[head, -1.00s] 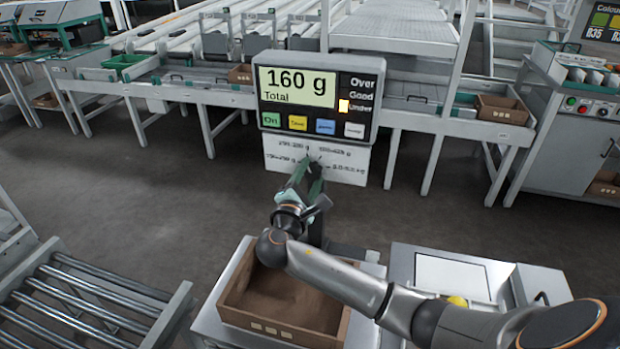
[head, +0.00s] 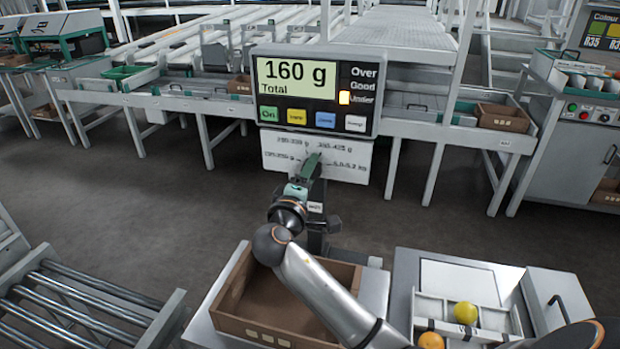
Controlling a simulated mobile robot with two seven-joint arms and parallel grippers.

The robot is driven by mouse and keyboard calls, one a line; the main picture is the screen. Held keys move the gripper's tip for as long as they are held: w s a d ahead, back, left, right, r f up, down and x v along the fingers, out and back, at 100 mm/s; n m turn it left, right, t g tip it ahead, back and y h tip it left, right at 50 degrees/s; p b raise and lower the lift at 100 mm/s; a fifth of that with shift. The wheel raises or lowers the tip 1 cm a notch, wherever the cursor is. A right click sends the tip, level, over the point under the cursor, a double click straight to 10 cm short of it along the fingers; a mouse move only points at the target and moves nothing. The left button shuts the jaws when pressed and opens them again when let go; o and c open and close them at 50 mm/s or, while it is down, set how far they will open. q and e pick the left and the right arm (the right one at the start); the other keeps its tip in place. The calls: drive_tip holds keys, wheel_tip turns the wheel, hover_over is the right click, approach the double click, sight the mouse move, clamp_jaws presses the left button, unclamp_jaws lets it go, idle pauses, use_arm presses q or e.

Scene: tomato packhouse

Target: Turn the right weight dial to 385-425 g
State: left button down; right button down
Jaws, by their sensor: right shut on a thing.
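A white dial plate (head: 350,163) hangs below the scale display. It carries printed weight ranges; 385-425 g appears at the upper right, and 5.0-5.2 kg at the lower right. My right gripper (head: 310,168) is at the middle of this plate, with its green fingers shut on the weight dial. The fingers and wrist hide most of the knob, so I cannot read its pointer setting surely. The display (head: 297,80) reads 160 g Total, with the Under lamp lit. My left gripper is not in view.
An empty brown crate (head: 340,270) sits on the scale below my arm. A white tray (head: 500,320) with a yellow and an orange tomato is at the lower right. A roller conveyor (head: 90,300) is at the lower left. Grey sorting benches stand behind the display.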

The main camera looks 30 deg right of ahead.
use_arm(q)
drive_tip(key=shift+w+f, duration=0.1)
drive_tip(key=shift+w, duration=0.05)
use_arm(e)
drive_tip(key=shift+f, duration=0.15)
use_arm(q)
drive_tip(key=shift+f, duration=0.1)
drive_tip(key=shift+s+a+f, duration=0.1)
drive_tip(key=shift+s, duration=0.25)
use_arm(e)
drive_tip(key=shift+c, duration=1.2)
unclamp_jaws()
drive_tip(key=shift+m, duration=0.3)
drive_tip(key=shift+a, duration=0.1)
use_arm(q)
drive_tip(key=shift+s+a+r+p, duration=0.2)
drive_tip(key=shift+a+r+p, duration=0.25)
drive_tip(key=shift+p, duration=0.45)
use_arm(e)
drive_tip(key=v, duration=1.2)
drive_tip(key=shift+s, duration=0.25)
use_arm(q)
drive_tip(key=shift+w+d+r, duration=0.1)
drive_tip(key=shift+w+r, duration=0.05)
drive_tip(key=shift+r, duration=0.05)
use_arm(e)
drive_tip(key=shift+a, duration=0.1)
